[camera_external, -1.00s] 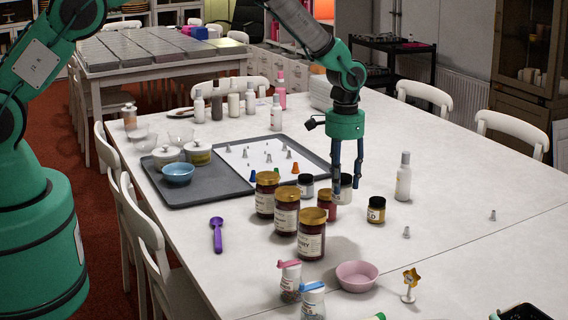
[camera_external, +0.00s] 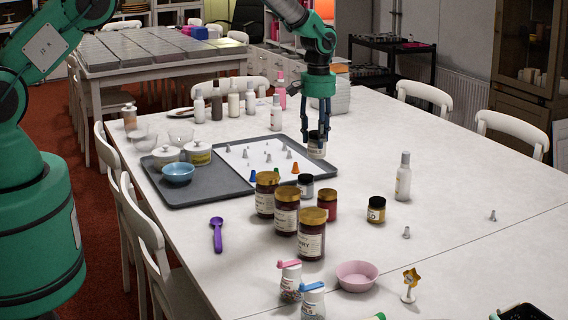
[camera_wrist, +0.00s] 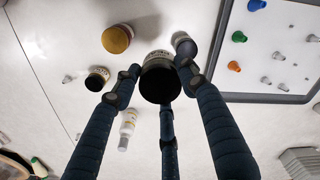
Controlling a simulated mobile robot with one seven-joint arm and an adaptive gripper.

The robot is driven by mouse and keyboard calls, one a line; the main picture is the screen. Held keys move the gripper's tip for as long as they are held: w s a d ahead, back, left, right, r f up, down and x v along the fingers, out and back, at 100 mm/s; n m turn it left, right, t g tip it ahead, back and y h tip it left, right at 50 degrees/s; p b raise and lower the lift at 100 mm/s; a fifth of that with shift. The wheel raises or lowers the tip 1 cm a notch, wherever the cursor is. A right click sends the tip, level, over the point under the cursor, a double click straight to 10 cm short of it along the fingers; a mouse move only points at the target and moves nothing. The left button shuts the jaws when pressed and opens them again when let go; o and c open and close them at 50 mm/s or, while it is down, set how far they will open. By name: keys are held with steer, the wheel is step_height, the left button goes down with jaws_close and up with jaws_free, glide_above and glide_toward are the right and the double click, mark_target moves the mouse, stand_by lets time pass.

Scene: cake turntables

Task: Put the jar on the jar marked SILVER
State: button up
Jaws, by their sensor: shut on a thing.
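My gripper (camera_external: 317,136) is shut on a small dark-topped jar (camera_external: 317,149) with a pale label. In the external view it appears in front of the tray's right edge. In the wrist view the held jar (camera_wrist: 160,82) sits among my three fingers. Another small dark-lidded jar (camera_external: 306,187) stands on the table beside the tray; it shows in the wrist view (camera_wrist: 184,44), close to the held jar in the picture but apart. A black-lidded jar (camera_external: 376,210) stands farther right, its label partly reading "LD". I cannot read SILVER on any jar.
A red jar with a gold lid (camera_external: 327,204) and several large gold-lidded jars (camera_external: 286,215) crowd near the small jar. The grey tray (camera_external: 208,191) lies left. A white bottle (camera_external: 403,178) stands right. The table between bottle and tray is clear.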

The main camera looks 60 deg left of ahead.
steer(key=a+r+n, duration=0.1)
steer(key=a+n, duration=0.1)
steer(key=a, duration=0.4)
steer(key=shift+a+r+n+p, duration=0.15)
steer(key=shift+r+n+p, duration=0.15)
steer(key=shift+p, duration=0.1)
steer(key=shift+f, duration=0.1)
glide_above(306, 176)
step_height(306, 176, down, 6)
steer(key=shift+a, duration=0.1)
steer(key=shift+f, duration=1.9)
steer(key=shift+f, duration=0.15)
steer(key=o, duration=1.2)
